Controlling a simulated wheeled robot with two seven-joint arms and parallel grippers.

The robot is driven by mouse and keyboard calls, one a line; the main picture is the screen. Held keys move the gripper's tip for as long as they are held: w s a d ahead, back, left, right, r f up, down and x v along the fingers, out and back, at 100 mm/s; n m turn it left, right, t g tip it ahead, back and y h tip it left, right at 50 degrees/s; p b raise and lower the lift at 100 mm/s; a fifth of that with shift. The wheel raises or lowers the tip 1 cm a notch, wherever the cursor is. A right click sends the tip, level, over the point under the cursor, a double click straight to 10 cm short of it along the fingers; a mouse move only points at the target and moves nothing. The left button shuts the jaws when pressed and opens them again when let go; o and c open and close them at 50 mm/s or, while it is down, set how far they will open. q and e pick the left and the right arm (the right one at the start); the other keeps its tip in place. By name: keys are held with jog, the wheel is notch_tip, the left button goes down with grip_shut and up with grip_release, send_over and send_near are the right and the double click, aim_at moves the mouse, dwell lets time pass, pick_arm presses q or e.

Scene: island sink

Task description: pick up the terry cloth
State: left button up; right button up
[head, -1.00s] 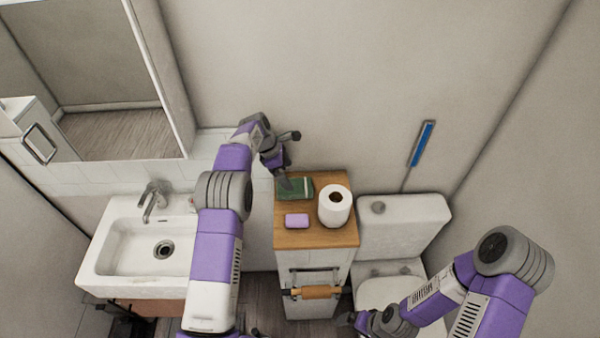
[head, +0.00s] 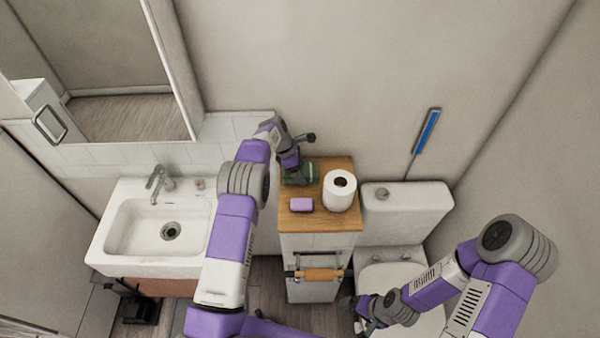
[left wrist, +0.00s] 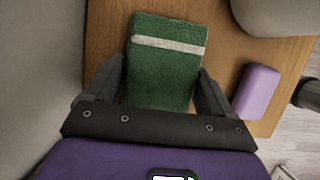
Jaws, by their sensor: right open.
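The terry cloth (head: 313,172) is green and lies folded flat on the wooden top of the small cabinet, partly hidden by my left gripper in the head view. In the left wrist view the cloth (left wrist: 162,75) shows a pale stripe across it. My left gripper (head: 297,181) is above the cloth. Its fingers (left wrist: 161,75) are apart, one on each side of the cloth, and hold nothing. My right gripper (head: 362,312) is open, low in front of the toilet and away from the cloth.
A purple soap bar (head: 301,204) and a white paper roll (head: 340,190) stand close to the cloth on the wooden cabinet top (head: 322,221). The sink (head: 160,225) is to the left, the toilet tank (head: 408,207) to the right. The wall is just behind.

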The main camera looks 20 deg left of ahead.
pick_arm(q)
jog(key=c, duration=0.4)
jog(key=shift+r, duration=0.15)
notch_tip(320, 180, up, 10)
jog(key=shift+f, duration=0.1)
